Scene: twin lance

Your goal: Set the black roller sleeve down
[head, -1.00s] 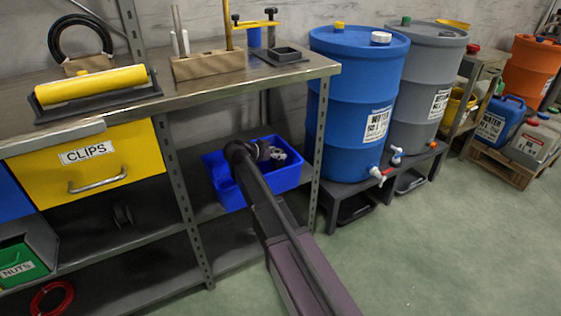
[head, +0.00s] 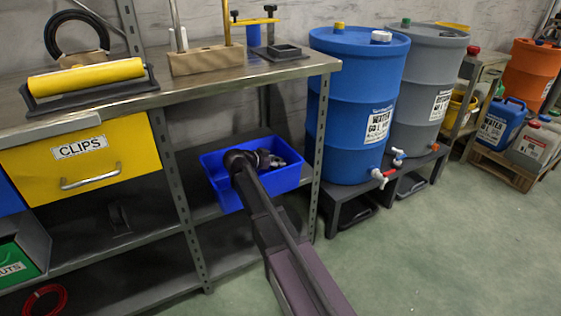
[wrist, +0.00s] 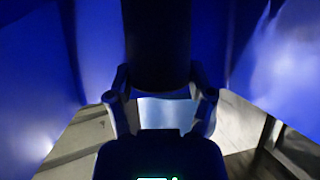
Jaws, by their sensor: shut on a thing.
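The black roller sleeve (wrist: 157,45) is a dark cylinder at the top centre of the wrist view. My gripper (wrist: 160,97) is shut on it, one finger on each side. In the head view my gripper (head: 267,159) is inside the blue bin (head: 222,202) on the shelf under the bench, and the sleeve cannot be made out there. Blue bin walls (wrist: 35,60) show on both sides in the wrist view. I cannot tell whether the sleeve touches the bin's floor.
On the bench (head: 200,91) are a yellow roller (head: 88,76) on a dark tray, a wooden block (head: 205,60) with rods, and a black coil. A yellow CLIPS drawer (head: 110,150) is left of the bin. A blue barrel (head: 350,105) stands right. Open floor lies right.

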